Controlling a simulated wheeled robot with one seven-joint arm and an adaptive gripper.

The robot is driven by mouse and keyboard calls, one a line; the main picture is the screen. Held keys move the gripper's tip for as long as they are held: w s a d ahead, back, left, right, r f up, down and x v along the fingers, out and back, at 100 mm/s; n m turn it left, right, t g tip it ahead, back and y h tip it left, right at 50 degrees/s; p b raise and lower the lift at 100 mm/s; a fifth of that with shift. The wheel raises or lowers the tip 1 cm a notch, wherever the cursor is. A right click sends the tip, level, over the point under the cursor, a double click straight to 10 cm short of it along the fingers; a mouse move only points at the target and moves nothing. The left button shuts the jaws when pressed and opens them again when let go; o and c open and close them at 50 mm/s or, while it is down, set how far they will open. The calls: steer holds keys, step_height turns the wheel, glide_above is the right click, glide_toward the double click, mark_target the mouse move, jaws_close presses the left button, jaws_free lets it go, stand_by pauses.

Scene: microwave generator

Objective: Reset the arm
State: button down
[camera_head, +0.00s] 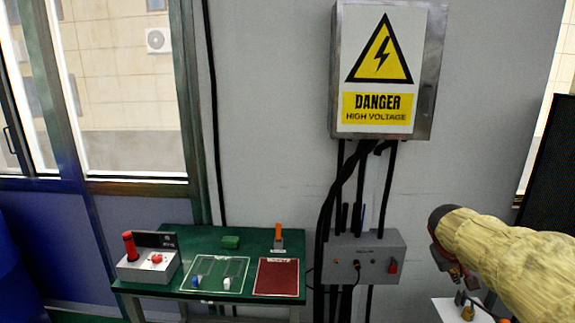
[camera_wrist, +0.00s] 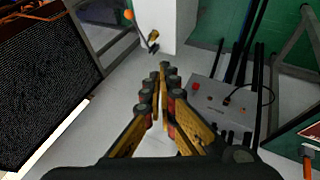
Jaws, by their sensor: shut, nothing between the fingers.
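My arm, in a wrinkled yellow cover, reaches in from the right edge in the head view. My gripper (camera_head: 460,280) points down at its end, to the right of a grey control box (camera_head: 362,262). In the wrist view my gripper (camera_wrist: 159,75) has its fingertips together with nothing between them. It hangs above a pale grey floor (camera_wrist: 110,125), apart from the grey control box (camera_wrist: 222,105) on the right.
A high-voltage cabinet (camera_head: 431,95) hangs above the control box. A white stand (camera_wrist: 165,22) and dark mesh panel (camera_wrist: 50,85) are near my gripper.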

steer(key=s+a+y+p, duration=0.1)
steer(key=s+a+y, duration=0.2)
steer(key=s+a, duration=0.9)
steer(key=s+a+r+t+y+p, duration=0.1)
steer(key=s+a+y+p, duration=0.1)
steer(key=s+a, duration=1.1)
steer(key=a+y, duration=0.1)
steer(key=a, duration=0.4)
steer(key=shift+r+n+t, duration=0.15)
steer(key=shift+n+t, duration=0.15)
steer(key=shift+n, duration=0.1)
steer(key=shift+a, duration=0.1)
